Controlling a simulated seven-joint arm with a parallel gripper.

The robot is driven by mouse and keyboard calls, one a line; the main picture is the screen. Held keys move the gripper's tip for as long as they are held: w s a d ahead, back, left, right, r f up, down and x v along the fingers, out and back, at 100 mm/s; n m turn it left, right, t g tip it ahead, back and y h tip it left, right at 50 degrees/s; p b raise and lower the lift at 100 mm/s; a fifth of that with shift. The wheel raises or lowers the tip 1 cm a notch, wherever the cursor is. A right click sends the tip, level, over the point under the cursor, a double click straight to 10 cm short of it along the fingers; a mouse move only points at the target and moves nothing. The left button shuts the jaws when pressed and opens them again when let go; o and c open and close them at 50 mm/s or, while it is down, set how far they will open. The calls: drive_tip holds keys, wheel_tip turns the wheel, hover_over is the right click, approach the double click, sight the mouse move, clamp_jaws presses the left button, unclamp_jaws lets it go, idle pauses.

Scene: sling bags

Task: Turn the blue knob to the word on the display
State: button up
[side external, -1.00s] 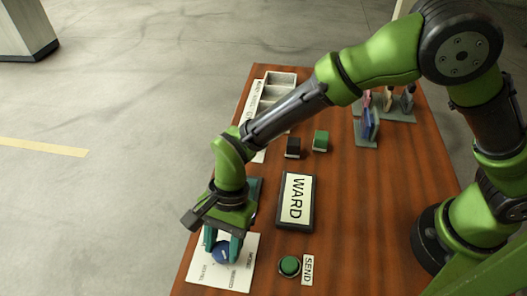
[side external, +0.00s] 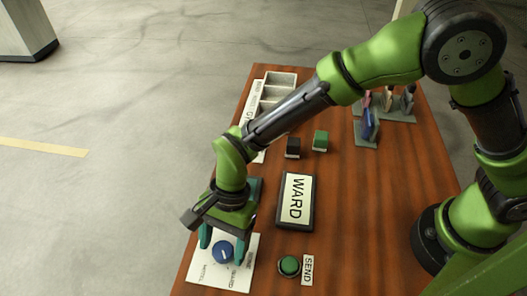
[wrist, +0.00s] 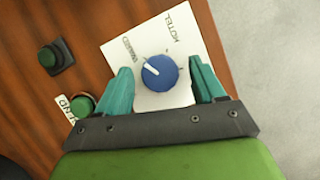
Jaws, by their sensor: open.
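The blue knob (side external: 222,252) sits on a white card (side external: 240,286) with printed words at the front of the table. HOTEL is legible at the card's top. The display (side external: 296,201) reads WARD. My gripper (side external: 223,243) is open, with its teal fingers on either side of the knob. In the wrist view, gaps show between the fingers (wrist: 160,80) and the knob.
A green button (side external: 289,265) with a SEND label (side external: 308,269) is right of the card. Dark and green blocks (side external: 320,141), a pale compartment tray (side external: 279,87) and a rack of upright items (side external: 370,125) are farther back. Bare wood lies right of the display.

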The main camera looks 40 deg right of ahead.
drive_tip(key=shift+r, duration=0.1)
drive_tip(key=v, duration=1.6)
drive_tip(key=shift+r, duration=0.4)
drive_tip(key=shift+w+d, duration=0.1)
drive_tip(key=shift+d, duration=0.05)
drive_tip(key=s+d+r+n+t, duration=0.2)
drive_tip(key=d+t, duration=0.1)
drive_tip(key=d, duration=0.6)
drive_tip(key=s+d+r+n+t+h, duration=0.1)
drive_tip(key=s+d+r+n+t, duration=0.1)
drive_tip(key=d, duration=0.8)
drive_tip(key=s+d+r+n+t+h, duration=0.1)
drive_tip(key=s+d+r+n+t, duration=0.1)
drive_tip(key=d, duration=0.8)
drive_tip(key=shift+s+d+r+n+t, duration=0.25)
drive_tip(key=shift+s+r+n+t, duration=0.2)
drive_tip(key=shift+n+t, duration=0.65)
